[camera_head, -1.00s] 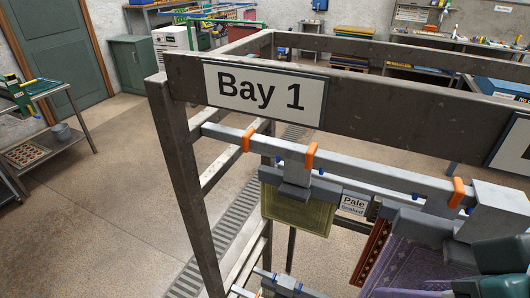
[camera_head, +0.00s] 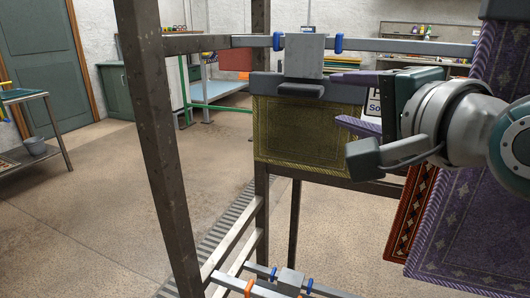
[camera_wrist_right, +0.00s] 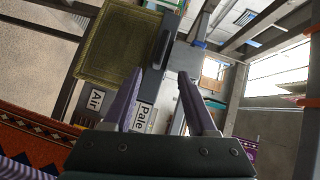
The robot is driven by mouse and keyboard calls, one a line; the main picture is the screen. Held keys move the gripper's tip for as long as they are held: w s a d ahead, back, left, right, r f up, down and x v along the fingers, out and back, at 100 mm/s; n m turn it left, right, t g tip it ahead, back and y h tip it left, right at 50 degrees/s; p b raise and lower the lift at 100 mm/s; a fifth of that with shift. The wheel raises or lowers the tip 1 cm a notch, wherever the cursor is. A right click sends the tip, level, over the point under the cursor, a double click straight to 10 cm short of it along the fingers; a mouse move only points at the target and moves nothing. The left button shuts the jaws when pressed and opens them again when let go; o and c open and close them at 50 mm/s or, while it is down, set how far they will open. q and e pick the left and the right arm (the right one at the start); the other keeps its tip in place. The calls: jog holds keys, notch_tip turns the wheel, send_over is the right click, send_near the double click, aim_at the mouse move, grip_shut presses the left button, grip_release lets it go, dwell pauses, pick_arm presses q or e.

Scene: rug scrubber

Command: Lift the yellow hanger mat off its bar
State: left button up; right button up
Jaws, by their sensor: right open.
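The yellow hanger mat (camera_head: 305,130) hangs flat from a grey clamp hanger (camera_head: 305,57) on the upper bar (camera_head: 400,46), left of centre in the head view. It also shows at upper left in the right wrist view (camera_wrist_right: 122,45), beside its dark clamp strip. My right gripper (camera_head: 345,101) is open and empty, its two purple fingers pointing left at the mat's right edge, one above the other. Whether a finger touches the mat I cannot tell. In the wrist view the gap between the fingers (camera_wrist_right: 160,78) faces the hanger's grey body. My left gripper is not in view.
A purple patterned rug (camera_head: 465,190) and a red-orange rug (camera_head: 410,215) hang close on the right, beside my right arm. A dark frame post (camera_head: 158,150) stands left of the mat. A lower bar with a clamp (camera_head: 288,280) lies below. Open floor is at left.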

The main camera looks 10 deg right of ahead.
aim_at(312, 93)
jog(key=w+b, duration=0.1)
jog(key=w, duration=0.1)
jog(key=w+f+m+t+b, duration=0.1)
jog(key=w+f+m+b, duration=0.1)
jog(key=w, duration=0.1)
jog(key=shift+w+d+t, duration=0.2)
jog(key=shift+w+t, duration=0.1)
jog(key=shift+w, duration=0.05)
pick_arm(q)
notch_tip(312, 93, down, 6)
jog(key=b, duration=0.1)
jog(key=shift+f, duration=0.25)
pick_arm(e)
jog(key=shift+w+a+r, duration=0.1)
jog(key=shift+w+a, duration=0.05)
jog(key=shift+w, duration=1.35)
jog(key=shift+w+a+r, duration=0.1)
jog(key=shift+w, duration=1.4)
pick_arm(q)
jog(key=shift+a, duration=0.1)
pick_arm(e)
jog(key=c, duration=0.8)
grip_shut()
